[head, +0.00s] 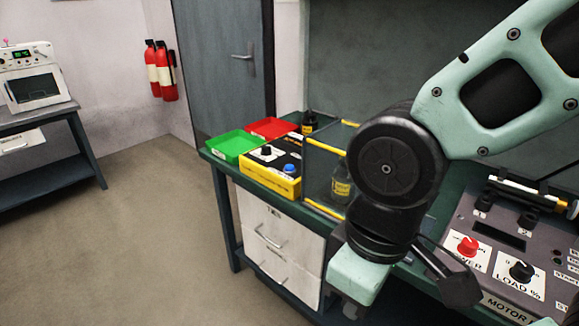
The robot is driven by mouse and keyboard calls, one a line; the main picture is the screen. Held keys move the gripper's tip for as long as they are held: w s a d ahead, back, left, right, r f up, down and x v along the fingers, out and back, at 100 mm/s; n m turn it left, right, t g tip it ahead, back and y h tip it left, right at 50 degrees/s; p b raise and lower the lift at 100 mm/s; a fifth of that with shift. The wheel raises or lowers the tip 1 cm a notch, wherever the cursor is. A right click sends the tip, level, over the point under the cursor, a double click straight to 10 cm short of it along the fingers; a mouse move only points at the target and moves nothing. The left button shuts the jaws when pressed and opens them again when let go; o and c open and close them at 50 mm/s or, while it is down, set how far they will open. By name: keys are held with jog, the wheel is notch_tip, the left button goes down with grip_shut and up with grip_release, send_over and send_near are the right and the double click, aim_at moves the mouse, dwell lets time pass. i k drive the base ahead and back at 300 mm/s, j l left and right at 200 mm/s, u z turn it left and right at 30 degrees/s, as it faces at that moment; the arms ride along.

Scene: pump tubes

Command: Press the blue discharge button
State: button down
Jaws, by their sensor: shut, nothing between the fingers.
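The blue discharge button (289,169) is a small round blue cap on the top right front of a yellow and black control box (285,186). The box stands on the green bench and also carries a dark knob on a white label. My gripper (460,290) shows as dark fingers below my wrist, at the lower right. It is shut and empty. It is well to the right of the button and apart from it, over or in front of the motor panel. My forearm covers part of the bench between them.
A green tray (235,146) and a red tray (272,128) lie behind the box. A motor panel (500,250) with red and black knobs is at right. Floor at left is clear.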

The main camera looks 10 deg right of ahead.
aim_at(288, 168)
jog(key=i+j, duration=0.2)
jog(key=j, duration=0.15)
jog(key=i+j, duration=0.2)
jog(key=i+j+z, duration=0.1)
jog(key=j, duration=0.35)
jog(key=i+j, duration=0.25)
jog(key=j, duration=0.1)
